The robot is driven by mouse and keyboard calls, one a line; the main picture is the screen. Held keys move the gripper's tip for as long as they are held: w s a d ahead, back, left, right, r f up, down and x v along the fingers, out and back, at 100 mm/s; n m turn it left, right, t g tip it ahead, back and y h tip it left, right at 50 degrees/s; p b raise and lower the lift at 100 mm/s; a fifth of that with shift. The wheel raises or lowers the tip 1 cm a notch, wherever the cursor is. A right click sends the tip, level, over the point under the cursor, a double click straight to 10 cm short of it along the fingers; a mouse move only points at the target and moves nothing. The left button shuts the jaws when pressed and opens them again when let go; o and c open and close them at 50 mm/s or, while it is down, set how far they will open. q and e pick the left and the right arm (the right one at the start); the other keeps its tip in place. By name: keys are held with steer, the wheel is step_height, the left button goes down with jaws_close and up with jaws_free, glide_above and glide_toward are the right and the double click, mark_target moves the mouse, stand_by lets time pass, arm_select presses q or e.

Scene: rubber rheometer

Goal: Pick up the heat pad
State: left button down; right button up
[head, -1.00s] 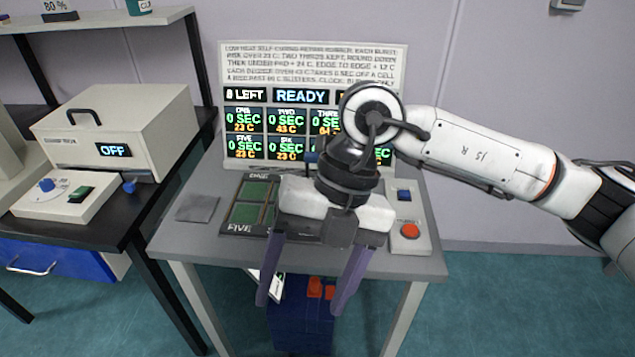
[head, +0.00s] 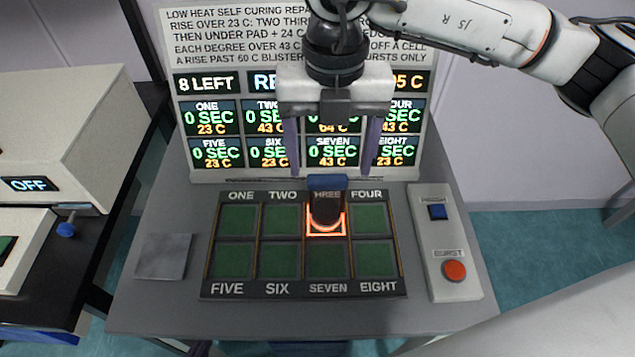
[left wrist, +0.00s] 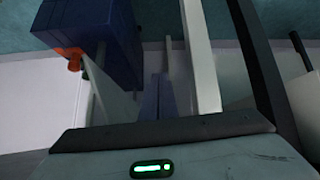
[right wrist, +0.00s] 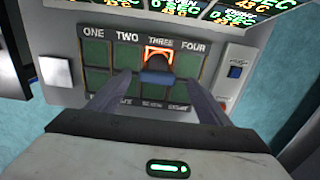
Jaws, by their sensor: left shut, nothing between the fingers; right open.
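The heat pad (head: 326,207) is a dark round body with a blue top bar, standing on cell THREE of the grid board (head: 303,290). An orange glow outlines that cell around its base. My right gripper (head: 331,172) is open and empty, with its fingers pointing down above the pad. In the right wrist view the pad's blue bar (right wrist: 157,77) lies between the two spread fingertips, not visibly touched. My left gripper (left wrist: 158,95) shows in the left wrist view, shut and empty, low beside a table leg. Part of cell THREE is hidden by the pad.
A display board (head: 300,165) with readouts stands behind the grid. A control box with a blue button and red button (head: 454,270) is at right. A flat grey square (head: 163,257) lies at left. A cream machine (head: 62,130) reading OFF stands further left. A blue bin (left wrist: 95,35) is below.

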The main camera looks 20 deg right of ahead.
mark_target(331, 179)
steer(key=f, duration=0.3)
steer(key=shift+s+f, duration=0.25)
steer(key=shift+s, duration=0.15)
steer(key=f, duration=0.2)
steer(key=f+p, duration=0.1)
steer(key=f, duration=0.1)
steer(key=shift+w+a+f, duration=0.15)
steer(key=shift+a+f, duration=0.05)
steer(key=shift+f, duration=0.65)
arm_select(q)
steer(key=shift+s+r, duration=0.3)
steer(key=shift+s, duration=0.4)
arm_select(e)
steer(key=shift+c, duration=0.2)
steer(key=c, duration=1.8)
arm_select(q)
steer(key=shift+s+f, duration=0.1)
steer(key=shift+s, duration=0.2)
arm_select(e)
steer(key=shift+w+r, duration=0.1)
steer(key=shift+r, duration=0.05)
